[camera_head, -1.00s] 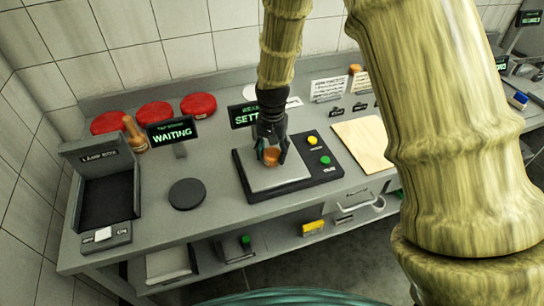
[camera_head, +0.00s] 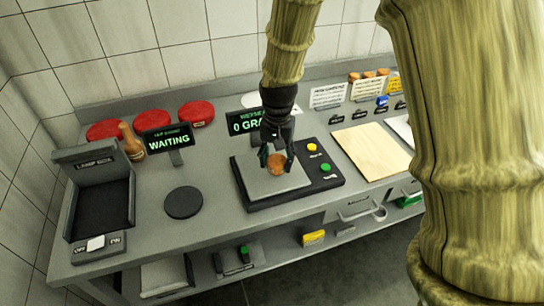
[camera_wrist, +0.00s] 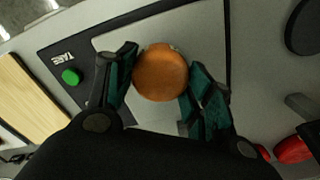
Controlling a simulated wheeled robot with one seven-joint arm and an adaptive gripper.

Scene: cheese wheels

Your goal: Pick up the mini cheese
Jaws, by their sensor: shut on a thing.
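The mini cheese (camera_head: 276,164) is a small round orange-brown wheel. It is between the fingers of my gripper (camera_head: 276,160), over the grey plate of the scale (camera_head: 262,189). In the wrist view the mini cheese (camera_wrist: 161,72) sits between the two teal-padded fingertips of my gripper (camera_wrist: 160,85), which are shut on it. The scale display (camera_head: 246,124) reads 0, with the rest of its text partly hidden behind my arm. The gap between cheese and plate is hard to judge.
A black disc (camera_head: 184,202) and a lamp box (camera_head: 100,195) are to the left. Several red wheels (camera_head: 152,119) lie at the back left, beside a wooden-handled tool (camera_head: 131,141). A wooden board (camera_head: 372,152) is to the right. A "WAITING" sign (camera_head: 168,141) stands behind the disc.

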